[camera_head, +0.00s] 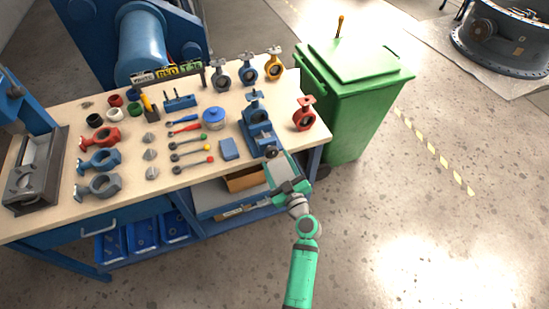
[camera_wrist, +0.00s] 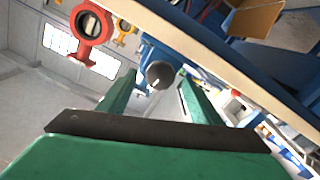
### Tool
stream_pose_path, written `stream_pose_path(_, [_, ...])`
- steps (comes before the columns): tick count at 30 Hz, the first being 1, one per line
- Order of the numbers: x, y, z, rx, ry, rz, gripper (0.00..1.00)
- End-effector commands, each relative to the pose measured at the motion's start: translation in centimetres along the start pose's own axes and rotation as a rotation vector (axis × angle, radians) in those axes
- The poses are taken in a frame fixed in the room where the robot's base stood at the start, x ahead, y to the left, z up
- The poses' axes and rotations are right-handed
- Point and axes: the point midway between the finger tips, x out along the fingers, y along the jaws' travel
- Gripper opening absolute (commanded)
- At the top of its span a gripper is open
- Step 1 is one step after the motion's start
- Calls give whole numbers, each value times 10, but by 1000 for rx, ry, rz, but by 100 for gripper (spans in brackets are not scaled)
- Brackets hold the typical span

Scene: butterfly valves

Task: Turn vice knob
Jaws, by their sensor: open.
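The blue vice (camera_head: 258,132) stands at the right front part of the workbench, with a blue valve body at its top. Its dark round knob (camera_head: 271,152) faces the front edge of the bench. In the wrist view the knob (camera_wrist: 160,74) shows as a dark disc between the fingers, a little beyond or near their tips. My green gripper (camera_head: 280,172) is open at the bench's front edge, in front of the vice. The wrist view shows its two fingers (camera_wrist: 158,90) apart, one on each side of the knob. I cannot tell whether either finger touches it.
A red valve (camera_head: 304,114) stands right of the vice, and a small blue block (camera_head: 229,149) lies left of it. The workbench (camera_head: 215,181) edge is close to my gripper. A green bin (camera_head: 355,95) stands to the right. Open floor lies at the front right.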

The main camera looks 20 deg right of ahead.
Motion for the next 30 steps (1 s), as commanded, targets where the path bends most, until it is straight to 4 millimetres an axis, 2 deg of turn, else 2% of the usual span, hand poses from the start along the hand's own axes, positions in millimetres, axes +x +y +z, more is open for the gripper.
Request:
stream_pose_path(6, [-43,-2,1,0,-3,-2,59])
stream_pose_path(12, [-71,0,2,-1,-3,0,59])
stream_pose_path(18, [-81,0,1,0,-2,-1,59])
stream_pose_path(30, [-81,0,1,0,-2,0,59])
